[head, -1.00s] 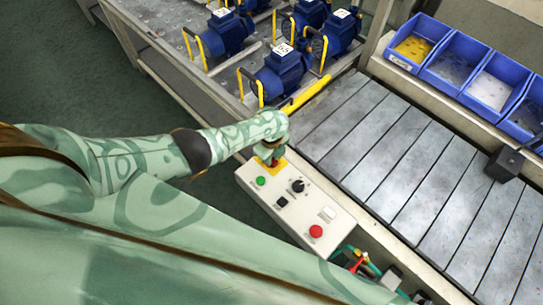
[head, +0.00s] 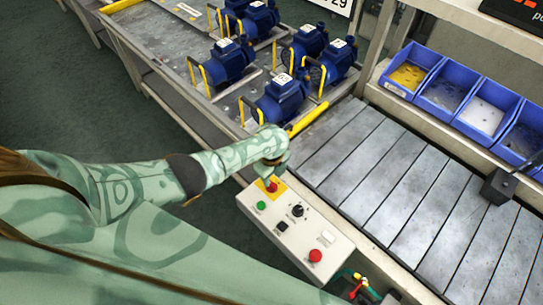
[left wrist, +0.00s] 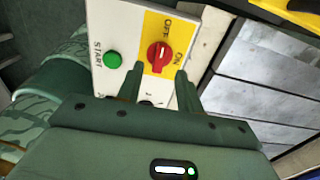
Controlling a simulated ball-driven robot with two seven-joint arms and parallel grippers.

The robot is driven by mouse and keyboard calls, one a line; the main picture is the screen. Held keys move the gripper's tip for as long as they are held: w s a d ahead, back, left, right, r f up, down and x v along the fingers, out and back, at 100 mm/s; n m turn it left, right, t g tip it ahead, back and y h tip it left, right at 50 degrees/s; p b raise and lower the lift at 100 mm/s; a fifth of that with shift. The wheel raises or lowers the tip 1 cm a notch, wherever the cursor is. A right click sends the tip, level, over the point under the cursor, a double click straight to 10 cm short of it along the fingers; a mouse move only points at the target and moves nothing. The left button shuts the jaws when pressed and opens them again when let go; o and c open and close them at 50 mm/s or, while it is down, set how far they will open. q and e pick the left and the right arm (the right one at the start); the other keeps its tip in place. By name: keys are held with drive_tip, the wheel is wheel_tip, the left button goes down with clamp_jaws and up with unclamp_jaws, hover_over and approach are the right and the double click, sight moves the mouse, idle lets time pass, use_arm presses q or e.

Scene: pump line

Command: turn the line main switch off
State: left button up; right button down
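The line main switch (head: 272,187) is a red rotary knob on a yellow plate at the far end of the control box (head: 322,232). In the left wrist view the knob (left wrist: 159,56) has OFF above it and ON to its right. Its grip stands nearly upright in the picture, and its pale mark seems to point up towards OFF. My left gripper (head: 272,167) is just above the switch. My right gripper is out of view.
A green START button (left wrist: 112,60) is beside the switch. The box also carries a black selector (head: 298,211) and a red button (head: 315,256). A slatted conveyor (head: 400,180) runs alongside. Blue pumps (head: 280,97) stand on a bench behind; blue bins (head: 437,85) line the right.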

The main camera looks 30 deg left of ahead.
sight(272, 184)
use_arm(q)
wheel_tip(272, 184, up, 12)
drive_tip(key=p, duration=0.5)
drive_tip(key=shift+s+f, duration=0.1)
drive_tip(key=shift+f, duration=0.05)
